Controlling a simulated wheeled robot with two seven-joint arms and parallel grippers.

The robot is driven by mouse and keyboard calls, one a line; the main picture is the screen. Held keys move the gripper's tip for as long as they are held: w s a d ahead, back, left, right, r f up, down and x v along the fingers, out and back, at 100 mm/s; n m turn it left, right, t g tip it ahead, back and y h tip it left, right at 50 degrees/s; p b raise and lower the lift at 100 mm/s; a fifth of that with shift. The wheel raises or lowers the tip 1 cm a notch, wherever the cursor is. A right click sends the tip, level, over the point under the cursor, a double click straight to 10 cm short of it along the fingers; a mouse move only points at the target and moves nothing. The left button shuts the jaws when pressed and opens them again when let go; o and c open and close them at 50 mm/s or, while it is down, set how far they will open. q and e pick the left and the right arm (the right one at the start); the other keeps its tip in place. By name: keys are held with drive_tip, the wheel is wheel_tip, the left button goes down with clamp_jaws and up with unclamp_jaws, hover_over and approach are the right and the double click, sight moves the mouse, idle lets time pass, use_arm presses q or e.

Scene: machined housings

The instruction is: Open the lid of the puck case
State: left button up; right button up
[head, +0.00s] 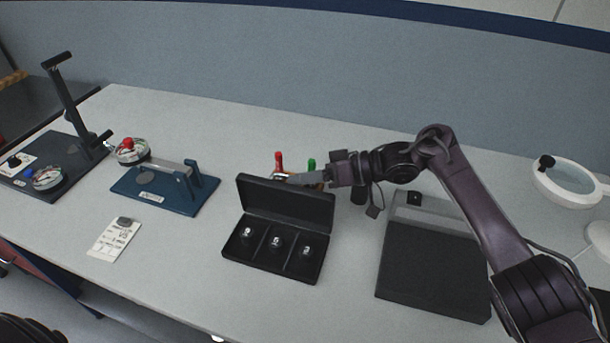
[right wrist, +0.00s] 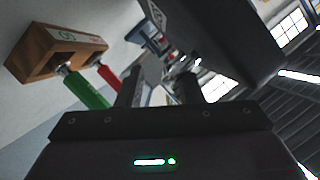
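The black puck case (head: 275,262) stands on the bench in the middle of the head view. Its lid (head: 286,206) is raised, nearly upright at the back, so the inside shows. Three small pucks with pale markings sit in separate compartments. My right gripper (head: 300,180) is at the upper back edge of the lid, near its right half; I cannot tell whether it touches. In the right wrist view its two fingers (right wrist: 172,88) stand apart with nothing between them, and a large dark panel, likely the lid (right wrist: 225,35), fills the upper right.
A wooden block (right wrist: 55,50) with red and green handled tools stands behind the lid. A magnifier lamp (head: 567,180) stands far right.

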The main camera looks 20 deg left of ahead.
drive_tip(key=shift+s+f, duration=0.1)
drive_tip(key=shift+f, duration=0.1)
wheel_tip(320, 180, up, 20)
drive_tip(key=b, duration=0.1)
drive_tip(key=shift+r, duration=0.2)
idle(0.4)
